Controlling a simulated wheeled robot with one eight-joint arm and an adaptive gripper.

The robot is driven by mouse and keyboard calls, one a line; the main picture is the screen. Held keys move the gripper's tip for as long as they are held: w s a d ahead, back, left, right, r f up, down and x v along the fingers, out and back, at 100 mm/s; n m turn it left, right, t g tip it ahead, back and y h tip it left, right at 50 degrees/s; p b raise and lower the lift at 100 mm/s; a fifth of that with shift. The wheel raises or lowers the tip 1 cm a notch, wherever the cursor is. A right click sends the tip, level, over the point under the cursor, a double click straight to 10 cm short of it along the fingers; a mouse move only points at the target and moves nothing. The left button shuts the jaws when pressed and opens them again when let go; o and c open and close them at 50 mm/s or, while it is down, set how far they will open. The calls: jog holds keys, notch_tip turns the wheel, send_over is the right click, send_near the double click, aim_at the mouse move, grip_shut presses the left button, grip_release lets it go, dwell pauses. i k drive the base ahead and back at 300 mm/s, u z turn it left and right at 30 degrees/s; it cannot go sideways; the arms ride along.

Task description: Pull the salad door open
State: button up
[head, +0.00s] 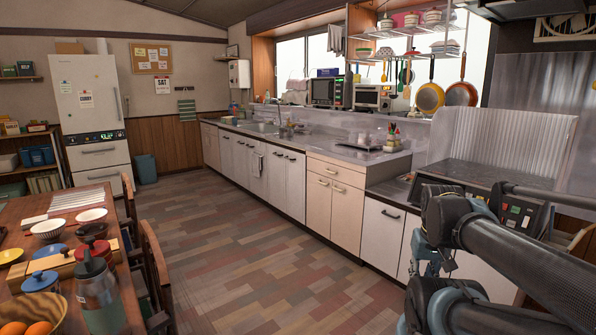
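A white refrigerator (84,88) stands against the back wall at the far left of the head view. It has a tall upper door with a handle at its right side, a dark display strip (97,138) below it, and lower fronts (101,160) with a dark handle. All its fronts look shut. No label tells me which front is the salad door. My arm reaches in from the right edge, close to the camera and far from the refrigerator. I cannot make out my gripper's fingertips.
A wooden table (66,233) with bowls, a bottle (97,294) and chairs (156,265) fills the lower left. A counter (300,140) with shut cabinets runs along the right. The tiled floor (240,230) between them is clear. A blue bin (146,168) stands right of the refrigerator.

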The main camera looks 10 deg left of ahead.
aim_at(296, 162)
jog(key=u, duration=1)
jog(key=i, duration=3.15)
jog(key=z, duration=1.1)
